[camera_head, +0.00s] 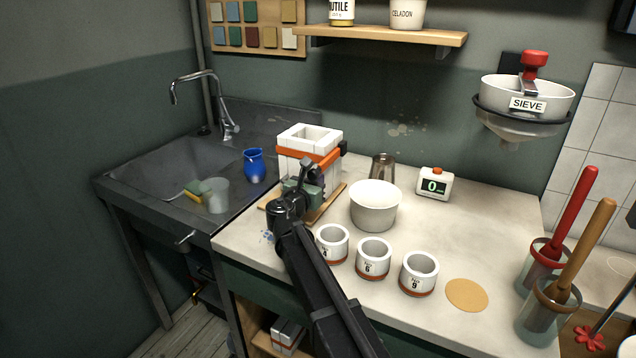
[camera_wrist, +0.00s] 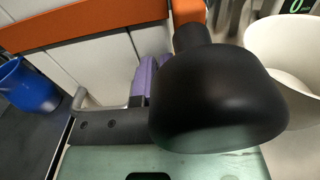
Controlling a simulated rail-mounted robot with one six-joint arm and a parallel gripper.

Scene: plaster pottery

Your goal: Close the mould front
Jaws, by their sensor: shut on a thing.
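The white plaster mould (camera_head: 310,138) is box-shaped and open at the top. It stands upright on a wooden board (camera_head: 335,200) at the left end of the worktop, with an orange band (camera_head: 308,153) around it. My gripper (camera_head: 308,180) is at the mould's near side, shut on the mould front's handle. The exact grip is hidden.
A white bowl (camera_head: 375,207) stands close right of the mould. Several white cups, such as one marked 6 (camera_head: 374,258), stand in front. A blue jug (camera_head: 254,166) stands by the sink at left. A timer (camera_head: 434,184) is behind. The worktop's right middle is clear.

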